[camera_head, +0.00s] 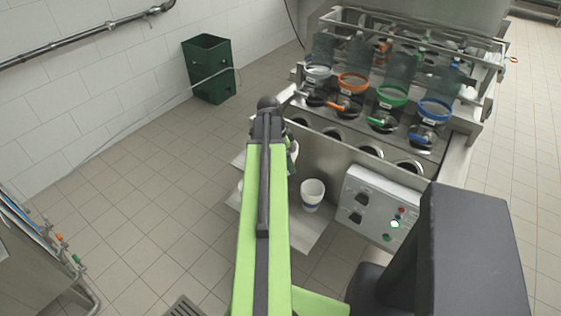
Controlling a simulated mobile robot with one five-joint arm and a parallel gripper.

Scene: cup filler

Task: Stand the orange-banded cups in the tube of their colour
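A white cup (312,196) stands upright on the low metal shelf, right of my arm; I see no orange band on it. My green arm reaches forward over the shelf and hides part of it. My gripper (268,106) is at the arm's far end, left of the machine's front; its fingers are not clear. Something pale shows beside the arm just below it, too hidden to name. The orange-ringed tube (352,82) stands on the machine, second from left, beside the white-ringed tube (317,73), green-ringed tube (392,95) and blue-ringed tube (435,108).
The metal shelf (306,234) juts from the machine's front. A control box (376,208) with knobs and a lit green button is at its right. Round openings line the front edge. A green bin (208,68) stands by the wall.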

